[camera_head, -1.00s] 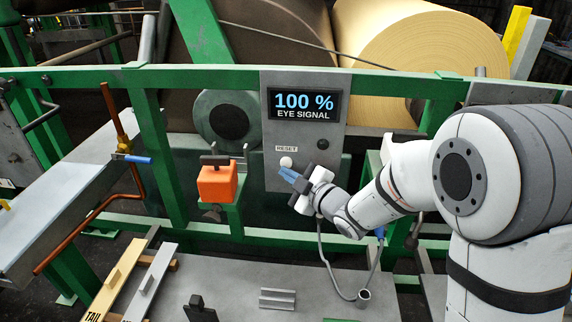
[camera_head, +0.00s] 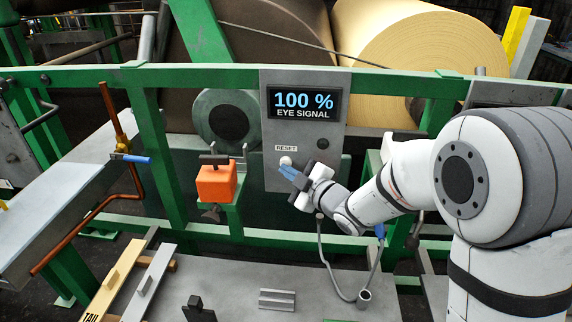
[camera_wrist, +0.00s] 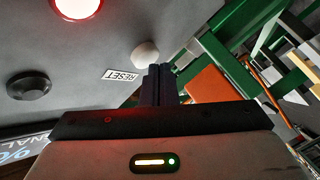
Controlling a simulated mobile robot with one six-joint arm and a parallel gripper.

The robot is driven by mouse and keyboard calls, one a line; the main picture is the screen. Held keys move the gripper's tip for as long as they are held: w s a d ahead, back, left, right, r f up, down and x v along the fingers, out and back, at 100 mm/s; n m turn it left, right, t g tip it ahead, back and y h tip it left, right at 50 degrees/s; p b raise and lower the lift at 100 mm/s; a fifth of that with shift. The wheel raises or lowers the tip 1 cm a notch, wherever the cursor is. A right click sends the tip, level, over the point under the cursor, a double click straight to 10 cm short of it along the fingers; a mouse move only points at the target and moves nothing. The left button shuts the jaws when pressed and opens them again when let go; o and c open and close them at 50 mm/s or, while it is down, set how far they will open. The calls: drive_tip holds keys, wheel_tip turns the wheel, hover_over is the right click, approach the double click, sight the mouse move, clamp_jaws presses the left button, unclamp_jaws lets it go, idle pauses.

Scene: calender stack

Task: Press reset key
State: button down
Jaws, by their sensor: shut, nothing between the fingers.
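The reset key (camera_head: 286,160) is a round white button on the grey control panel (camera_head: 330,165), just under a RESET label (camera_head: 286,148). The key also shows in the wrist view (camera_wrist: 146,54), directly ahead of the fingertips. My gripper (camera_head: 287,172) is shut and empty, with its blue fingertips just below the key in the head view. In the wrist view the dark closed fingers (camera_wrist: 158,72) point at the key's lower edge. I cannot tell whether they touch it. The panel's display (camera_head: 304,104) reads 100 % EYE SIGNAL.
An orange block (camera_head: 217,184) sits on a green bracket left of the panel. A black knob (camera_head: 322,144) is on the panel, right of the key. In the wrist view a lit red lamp (camera_wrist: 78,5) shows at the top. A green rail (camera_head: 200,75) runs behind.

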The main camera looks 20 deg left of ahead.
drive_tip(key=shift+w+a, duration=0.15)
drive_tip(key=shift+w, duration=0.3)
idle(0.3)
drive_tip(key=shift+s+b, duration=0.15)
drive_tip(key=shift+b, duration=0.2)
drive_tip(key=shift+s+d+b, duration=0.25)
drive_tip(key=shift+s+b, duration=0.2)
drive_tip(key=shift+s, duration=0.25)
drive_tip(key=s, duration=0.1)
drive_tip(key=s+d+b, duration=0.1)
drive_tip(key=s, duration=0.1)
drive_tip(key=s+b, duration=0.1)
drive_tip(key=shift+s+d, duration=0.3)
drive_tip(key=shift+s, duration=0.1)
idle(0.6)
